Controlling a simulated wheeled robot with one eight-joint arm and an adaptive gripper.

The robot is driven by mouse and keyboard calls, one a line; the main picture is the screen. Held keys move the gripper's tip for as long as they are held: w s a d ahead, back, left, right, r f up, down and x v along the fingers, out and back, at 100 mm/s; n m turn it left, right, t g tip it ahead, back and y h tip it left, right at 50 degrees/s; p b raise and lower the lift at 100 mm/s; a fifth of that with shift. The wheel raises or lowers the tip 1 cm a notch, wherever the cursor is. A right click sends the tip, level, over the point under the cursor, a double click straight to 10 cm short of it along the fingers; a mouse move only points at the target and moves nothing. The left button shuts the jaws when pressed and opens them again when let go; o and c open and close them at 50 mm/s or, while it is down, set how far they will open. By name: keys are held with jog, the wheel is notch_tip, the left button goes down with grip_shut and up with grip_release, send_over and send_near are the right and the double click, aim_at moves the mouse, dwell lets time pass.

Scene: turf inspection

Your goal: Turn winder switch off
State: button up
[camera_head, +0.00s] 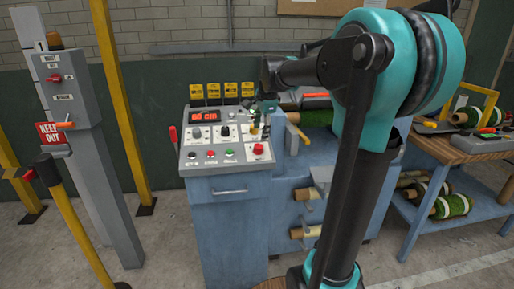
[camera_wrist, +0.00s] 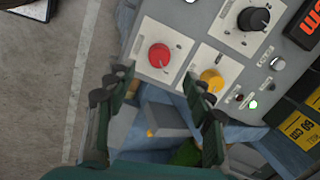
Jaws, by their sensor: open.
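The control panel (camera_head: 190,158) tops a blue cabinet, and its switch labels are too small to read, so I cannot tell which is the winder switch. A red knob (camera_wrist: 160,55) on a white plate sits at the panel's lower right in the head view (camera_head: 258,149). A yellow knob (camera_wrist: 211,79) is beside it, close to one finger. A black knob (camera_wrist: 253,18) lies farther away. My gripper (camera_wrist: 160,95) is open and empty, its fingers apart below the red knob in the wrist view. In the head view my gripper (camera_head: 262,112) is over the panel's right side, partly hiding it.
A red display (camera_head: 204,116) and yellow tags (camera_head: 213,90) are at the panel's top. A grey switch box (camera_head: 68,85) with a red switch stands on a post at left, near yellow posts (camera_head: 120,95). A workbench (camera_head: 455,150) with turf rolls is at right.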

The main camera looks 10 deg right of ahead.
aim_at(258, 146)
jog(key=x, duration=0.9)
jog(key=shift+w+f, duration=0.1)
jog(key=shift+f, duration=0.1)
jog(key=shift+d, duration=0.1)
jog(key=c, duration=1.2)
